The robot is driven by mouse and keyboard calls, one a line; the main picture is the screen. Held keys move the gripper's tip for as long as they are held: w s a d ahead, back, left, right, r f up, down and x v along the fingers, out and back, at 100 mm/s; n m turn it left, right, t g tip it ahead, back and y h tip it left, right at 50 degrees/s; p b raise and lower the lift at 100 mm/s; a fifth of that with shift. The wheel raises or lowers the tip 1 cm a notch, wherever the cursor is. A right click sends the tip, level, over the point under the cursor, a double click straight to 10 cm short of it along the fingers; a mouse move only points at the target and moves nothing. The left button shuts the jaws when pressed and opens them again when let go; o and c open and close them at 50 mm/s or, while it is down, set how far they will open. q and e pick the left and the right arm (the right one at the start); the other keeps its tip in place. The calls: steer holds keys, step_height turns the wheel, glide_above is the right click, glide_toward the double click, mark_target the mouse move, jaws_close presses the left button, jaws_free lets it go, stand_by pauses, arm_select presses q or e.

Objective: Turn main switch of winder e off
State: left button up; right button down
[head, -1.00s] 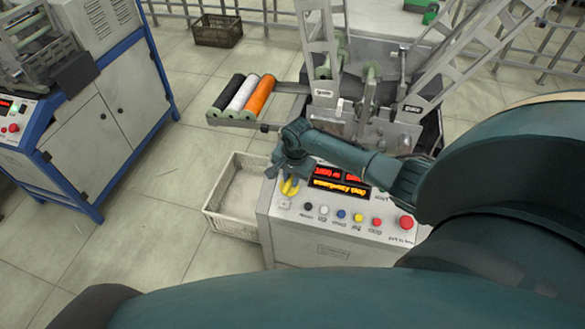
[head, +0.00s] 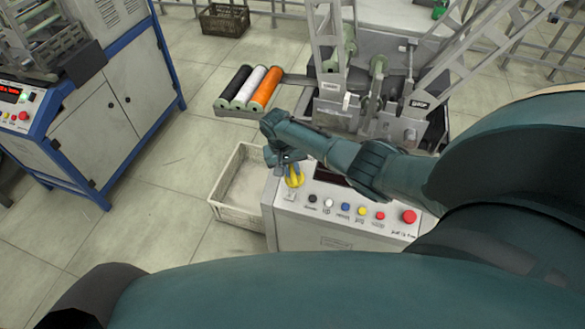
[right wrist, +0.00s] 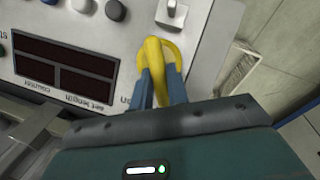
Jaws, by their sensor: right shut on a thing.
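The winder's control panel (head: 330,226) stands in front of me. Its main switch has a yellow handle (head: 294,176) at the panel's left end; the handle also shows in the right wrist view (right wrist: 156,62). My right gripper (head: 287,167) is on the handle, with its two blue fingers (right wrist: 160,88) shut on either side of it. The winder's display (right wrist: 66,66) is dark in the right wrist view; in the head view my right arm partly covers it. My left gripper is not in view.
A row of coloured buttons and a red emergency knob (head: 409,217) lie along the panel's front. A pale crate (head: 228,214) stands left of the winder, below spools (head: 264,88) on a holder. Another blue-framed machine (head: 100,110) stands at left, with open floor between.

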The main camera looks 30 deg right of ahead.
stand_by(0.5)
steer(key=c, duration=1.4)
jaws_free()
steer(key=shift+o, duration=0.2)
steer(key=p+v, duration=0.2)
steer(key=v, duration=1.1)
steer(key=shift+p, duration=0.3)
steer(key=shift+w+a, duration=0.1)
